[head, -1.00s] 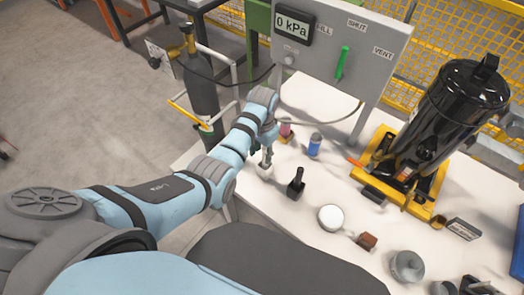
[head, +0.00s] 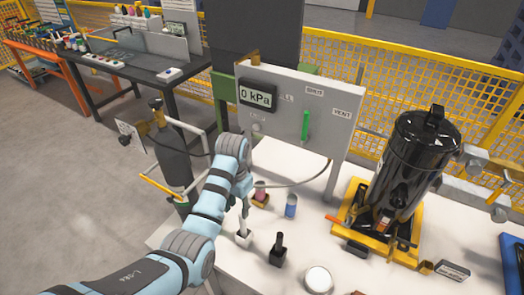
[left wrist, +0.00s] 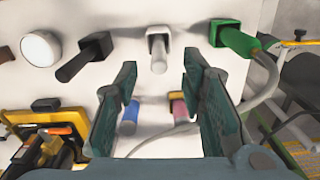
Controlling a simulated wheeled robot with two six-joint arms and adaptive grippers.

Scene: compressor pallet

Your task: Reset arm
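My left arm (head: 200,225) reaches from the lower left to the near-left part of the white table. My left gripper (left wrist: 160,62) is open in the left wrist view, its two dark fingers apart. A white-handled piece in a white holder (left wrist: 158,48) shows beyond the fingertips; I see nothing held. In the head view that white holder (head: 243,238) is below the gripper. A black-handled piece (head: 278,250) stands beside it, and also shows in the left wrist view (left wrist: 88,52). A green connector with a grey hose (left wrist: 238,42) is at the right there. My right gripper is not in view.
A panel (head: 290,115) has a 0 kPa display (head: 258,95) and an upright green lever (head: 306,126). A black tank (head: 410,165) stands on a yellow base (head: 350,225). A blue can (head: 291,206) and a round white piece (head: 318,279) are on the table. A gas cylinder (head: 172,155) stands left.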

